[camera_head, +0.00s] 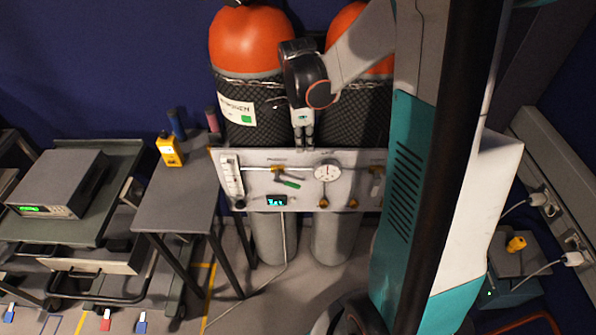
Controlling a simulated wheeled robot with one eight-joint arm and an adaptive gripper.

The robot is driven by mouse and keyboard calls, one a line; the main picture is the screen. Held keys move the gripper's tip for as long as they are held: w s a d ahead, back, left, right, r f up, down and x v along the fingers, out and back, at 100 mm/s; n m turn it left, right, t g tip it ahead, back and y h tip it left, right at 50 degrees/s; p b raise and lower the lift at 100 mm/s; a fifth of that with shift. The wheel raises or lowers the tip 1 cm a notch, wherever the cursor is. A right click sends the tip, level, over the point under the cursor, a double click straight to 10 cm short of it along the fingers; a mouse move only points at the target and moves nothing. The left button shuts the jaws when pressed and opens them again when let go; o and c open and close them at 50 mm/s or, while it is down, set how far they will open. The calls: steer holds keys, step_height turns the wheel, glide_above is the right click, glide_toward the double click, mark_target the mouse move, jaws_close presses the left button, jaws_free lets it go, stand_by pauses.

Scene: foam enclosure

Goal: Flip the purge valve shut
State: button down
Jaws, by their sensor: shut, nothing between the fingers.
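A grey gas panel (330,198) is upright in front of two orange-topped cylinders. On its left half is a valve with a green lever (291,184), which slants down to the right from a brass-coloured body on a horizontal pipe. The label above it is too small to read, so I cannot confirm that it is the purge valve. My gripper (304,147) points down near the panel's top edge, above and slightly right of the green lever. Its fingers are shut and empty, apart from the lever in the picture. Its depth relative to the panel is unclear.
A round gauge (327,172) sits right of the lever, a flow tube (232,178) at the panel's left end and a small display (276,200) below. A side table (176,200) with a yellow meter (169,150) stands left. My arm and column hide the panel's right end.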

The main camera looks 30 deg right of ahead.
steer(key=shift+m, duration=0.3)
steer(key=f+b, duration=0.1)
steer(key=f, duration=0.3)
steer(key=f+b, duration=0.2)
steer(key=f, duration=0.2)
steer(key=f+b, duration=0.2)
steer(key=f, duration=0.2)
steer(key=shift+w+a+f, duration=0.15)
steer(key=shift+a+f, duration=0.15)
steer(key=shift+f, duration=0.05)
steer(key=shift+w+a+f, duration=0.15)
steer(key=shift+f, duration=0.2)
steer(key=shift+f, duration=0.1)
steer(key=shift+f+b, duration=0.15)
steer(key=shift+b, duration=0.15)
